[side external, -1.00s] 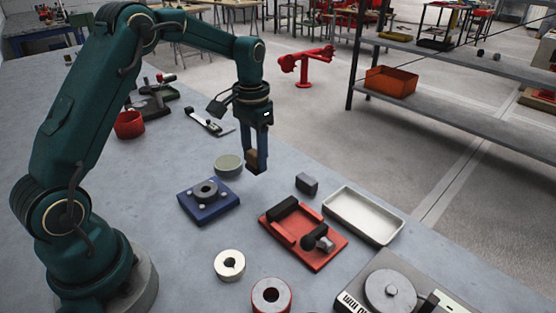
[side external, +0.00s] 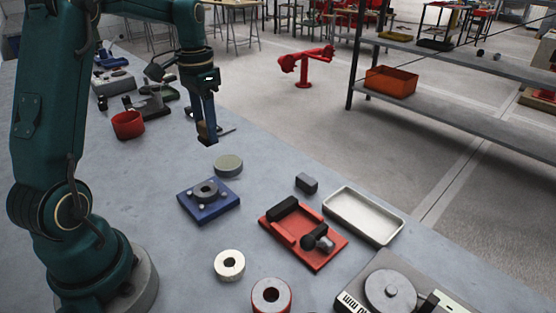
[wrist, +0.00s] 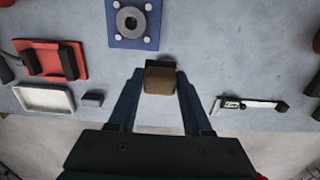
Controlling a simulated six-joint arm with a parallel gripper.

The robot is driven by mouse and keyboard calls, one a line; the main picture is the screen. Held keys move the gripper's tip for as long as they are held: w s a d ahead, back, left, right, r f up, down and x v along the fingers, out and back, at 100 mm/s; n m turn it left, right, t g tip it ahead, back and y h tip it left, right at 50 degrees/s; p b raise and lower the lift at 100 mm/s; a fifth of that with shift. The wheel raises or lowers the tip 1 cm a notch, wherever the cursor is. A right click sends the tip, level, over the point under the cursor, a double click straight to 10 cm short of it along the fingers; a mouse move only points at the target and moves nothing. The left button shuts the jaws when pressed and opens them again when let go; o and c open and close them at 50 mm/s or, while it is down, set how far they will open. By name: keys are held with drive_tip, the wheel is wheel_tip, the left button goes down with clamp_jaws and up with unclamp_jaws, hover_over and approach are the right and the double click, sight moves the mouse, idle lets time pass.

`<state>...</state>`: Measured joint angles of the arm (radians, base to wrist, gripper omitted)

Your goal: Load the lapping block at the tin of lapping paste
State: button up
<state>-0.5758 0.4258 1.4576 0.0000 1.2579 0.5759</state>
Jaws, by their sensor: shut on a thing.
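My gripper (side external: 207,137) is shut on the brown lapping block, which sits between the fingertips in the wrist view (wrist: 160,77). In the side view the fingers mostly hide the block. A round grey-green tin (side external: 228,166), which looks like the tin of lapping paste, stands on the bench. My gripper is above and behind the tin, to its left in the side view, and apart from it. I cannot make out the tin clearly in the wrist view; the held block may hide it.
A blue plate with a ring (side external: 208,194) is in front of the tin. A red fixture (side external: 290,245), a small dark block (side external: 306,183) and a pale tray (side external: 363,215) lie to the right. A red cup (side external: 128,125) stands left. A caliper (wrist: 250,104) lies near my gripper.

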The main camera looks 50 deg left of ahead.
drive_tip(key=shift+c, duration=1.4)
drive_tip(key=shift+w+a+r, duration=0.15)
drive_tip(key=shift+w+r, duration=0.1)
drive_tip(key=shift+w, duration=0.05)
drive_tip(key=w+a+f, duration=0.1)
drive_tip(key=w, duration=0.3)
hover_over(228, 162)
drive_tip(key=shift+f, duration=3.7)
drive_tip(key=shift+f, duration=0.6)
drive_tip(key=shift+r, duration=0.1)
wheel_tip(228, 162, up, 7)
